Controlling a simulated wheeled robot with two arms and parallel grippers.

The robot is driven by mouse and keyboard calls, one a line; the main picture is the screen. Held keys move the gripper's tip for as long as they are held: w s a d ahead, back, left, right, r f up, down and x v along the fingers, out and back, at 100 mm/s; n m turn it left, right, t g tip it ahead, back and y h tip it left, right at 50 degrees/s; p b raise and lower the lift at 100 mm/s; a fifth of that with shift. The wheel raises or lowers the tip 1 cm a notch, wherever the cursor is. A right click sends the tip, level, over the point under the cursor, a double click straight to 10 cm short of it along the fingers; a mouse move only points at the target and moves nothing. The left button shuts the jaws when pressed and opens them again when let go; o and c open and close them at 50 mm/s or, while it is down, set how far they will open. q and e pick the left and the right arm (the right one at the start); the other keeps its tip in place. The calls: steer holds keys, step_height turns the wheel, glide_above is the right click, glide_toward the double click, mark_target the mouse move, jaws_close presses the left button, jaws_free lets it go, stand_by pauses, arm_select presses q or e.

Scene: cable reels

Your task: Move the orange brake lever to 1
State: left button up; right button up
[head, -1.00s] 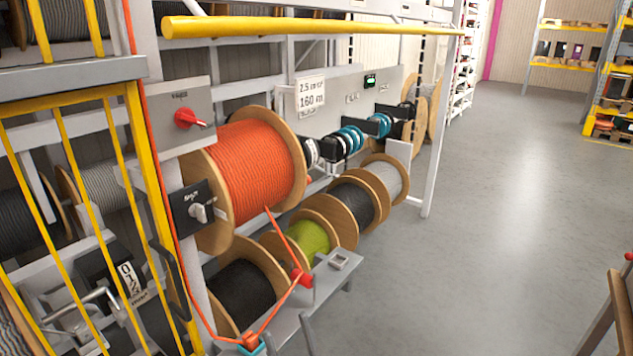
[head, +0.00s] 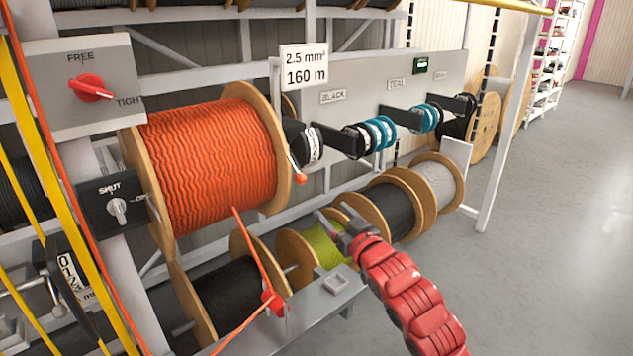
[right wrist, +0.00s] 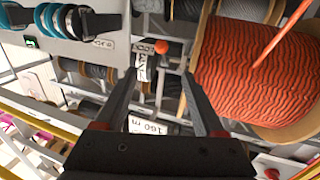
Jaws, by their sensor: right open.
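The brake lever shows an orange-red ball knob (head: 301,178) at the right flange of the big orange cable reel (head: 210,160). A white plate with black marks (head: 315,146) is beside it; I cannot read the lever's setting. In the right wrist view the orange knob (right wrist: 161,46) lies just beyond and between the fingertips, with the marked plate (right wrist: 139,64) close by. My right gripper (head: 335,218) is open and empty, below and to the right of the knob in the head view. Its two fingers (right wrist: 157,82) stand apart in the right wrist view. My left gripper is not in view.
A sign reading 160 m (head: 305,66) hangs above the lever. A red FREE/TIGHT switch (head: 90,88) and a black SHUT switch (head: 117,210) are at left. Smaller reels (head: 388,210) line the lower rack. The grey floor (head: 540,240) at right is clear.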

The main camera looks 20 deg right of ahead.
mark_target(304, 182)
steer(key=w, duration=0.5)
steer(key=w+a+p, duration=0.1)
steer(key=w, duration=0.4)
steer(key=w+p, duration=0.1)
steer(key=w, duration=0.4)
steer(key=shift+w+a+r, duration=0.15)
steer(key=shift+w+a, duration=0.05)
steer(key=shift+w, duration=0.2)
steer(key=shift+w+a, duration=0.15)
steer(key=shift+w, duration=0.45)
jaws_close()
stand_by(0.4)
